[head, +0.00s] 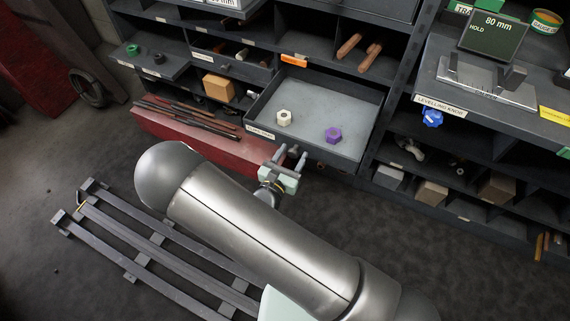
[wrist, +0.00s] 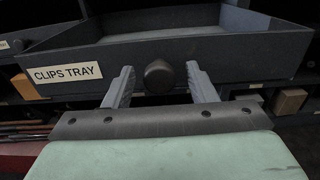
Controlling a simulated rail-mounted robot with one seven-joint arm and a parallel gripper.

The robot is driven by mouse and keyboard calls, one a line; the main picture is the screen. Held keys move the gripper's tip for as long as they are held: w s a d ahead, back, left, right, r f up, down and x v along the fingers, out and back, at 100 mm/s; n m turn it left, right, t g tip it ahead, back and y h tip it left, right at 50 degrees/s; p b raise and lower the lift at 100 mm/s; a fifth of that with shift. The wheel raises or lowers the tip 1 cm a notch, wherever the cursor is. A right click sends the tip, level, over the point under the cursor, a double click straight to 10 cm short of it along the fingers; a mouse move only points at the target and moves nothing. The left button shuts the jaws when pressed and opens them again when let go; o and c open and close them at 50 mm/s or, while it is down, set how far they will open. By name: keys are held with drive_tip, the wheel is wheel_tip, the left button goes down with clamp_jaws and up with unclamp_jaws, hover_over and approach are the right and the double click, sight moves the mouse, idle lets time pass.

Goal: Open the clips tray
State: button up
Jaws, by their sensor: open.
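The clips tray (head: 306,100) is a dark, shallow drawer standing well out from the shelf unit. Its front (wrist: 230,55) carries a "CLIPS TRAY" label (wrist: 65,74) and a round dark knob (wrist: 159,76). My gripper (head: 291,155) is at the tray's front. In the wrist view my gripper (wrist: 160,74) is open, with one finger on each side of the knob and a gap showing on both sides. A white hexagonal piece (head: 284,118) and a purple one (head: 333,135) lie in the tray. The knob is hard to make out in the head view.
A red bench (head: 180,135) with dark rods is left of the tray front. A slatted frame (head: 150,245) lies on the floor. Floor ahead of the right bins is clear.

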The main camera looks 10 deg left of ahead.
drive_tip(key=p+v, duration=0.2)
drive_tip(key=v, duration=1.5)
drive_tip(key=shift+s, duration=0.15)
drive_tip(key=shift+r+p, duration=0.1)
drive_tip(key=shift+p, duration=0.2)
drive_tip(key=w+d+r+m+g+h+p, duration=0.1)
drive_tip(key=d+r+m+g+h+p, duration=0.35)
drive_tip(key=d+r+m+g, duration=0.5)
drive_tip(key=w+d+r+m+g+h+p, duration=0.3)
drive_tip(key=d+r+m+p, duration=0.35)
drive_tip(key=r, duration=0.65)
drive_tip(key=s+d+r+m+g+y+p, duration=0.1)
drive_tip(key=s+d+r+m+y+p, duration=0.1)
drive_tip(key=r, duration=0.6)
drive_tip(key=s+d+r+m+g+y+p, duration=0.2)
drive_tip(key=s+d+r+m+y+p, duration=0.1)
drive_tip(key=r+m+y+p, duration=0.3)
drive_tip(key=s+d+r+m+g+y+p, duration=0.1)
drive_tip(key=d+r+m+y+p, duration=0.3)
drive_tip(key=r+m, duration=0.4)
drive_tip(key=shift+s+r+y, duration=0.45)
drive_tip(key=shift+s+r, duration=0.4)
drive_tip(key=shift+r, duration=0.1)
